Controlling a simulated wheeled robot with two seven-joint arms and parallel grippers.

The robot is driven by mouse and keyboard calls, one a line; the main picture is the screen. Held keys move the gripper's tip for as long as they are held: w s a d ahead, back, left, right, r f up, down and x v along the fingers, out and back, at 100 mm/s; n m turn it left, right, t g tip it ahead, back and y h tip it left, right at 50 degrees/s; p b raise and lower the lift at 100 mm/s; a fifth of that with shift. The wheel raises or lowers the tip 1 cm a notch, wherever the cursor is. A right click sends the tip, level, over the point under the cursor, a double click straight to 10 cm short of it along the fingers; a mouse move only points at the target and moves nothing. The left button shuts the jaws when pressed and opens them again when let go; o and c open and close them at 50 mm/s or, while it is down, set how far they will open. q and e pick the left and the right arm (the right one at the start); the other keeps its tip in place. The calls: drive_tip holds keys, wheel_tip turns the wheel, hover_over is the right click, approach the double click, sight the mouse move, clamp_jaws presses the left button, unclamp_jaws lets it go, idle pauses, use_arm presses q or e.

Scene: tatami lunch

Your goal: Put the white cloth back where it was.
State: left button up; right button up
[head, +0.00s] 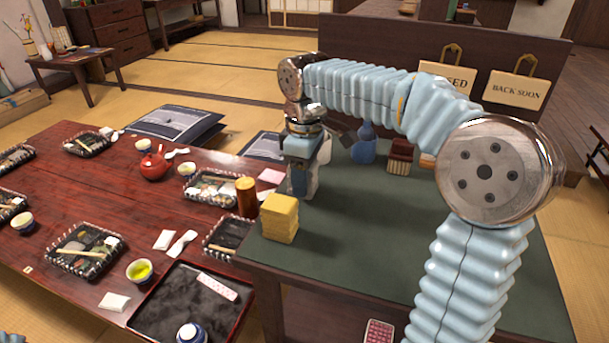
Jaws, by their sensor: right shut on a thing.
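My right gripper (301,190) points down over the left back part of the green-topped side table (365,265). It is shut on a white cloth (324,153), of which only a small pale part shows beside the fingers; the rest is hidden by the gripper. I cannot tell whether the cloth touches the tabletop. Other folded white cloths lie on the red-brown low table, one near the middle (165,239) and one near the front (114,301). My left gripper is out of view.
A blue bottle (364,145) and a brush (399,157) stand behind. The low table (60,275) holds lunch trays, cups and a red teapot (153,167). The side table's middle is clear.

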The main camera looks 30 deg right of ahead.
drive_tip(key=o, duration=0.9)
drive_tip(key=shift+f, duration=0.2)
drive_tip(key=shift+o, duration=0.2)
drive_tip(key=shift+r, duration=0.15)
wheel_tip(320, 180, up, 12)
drive_tip(key=shift+f, duration=0.1)
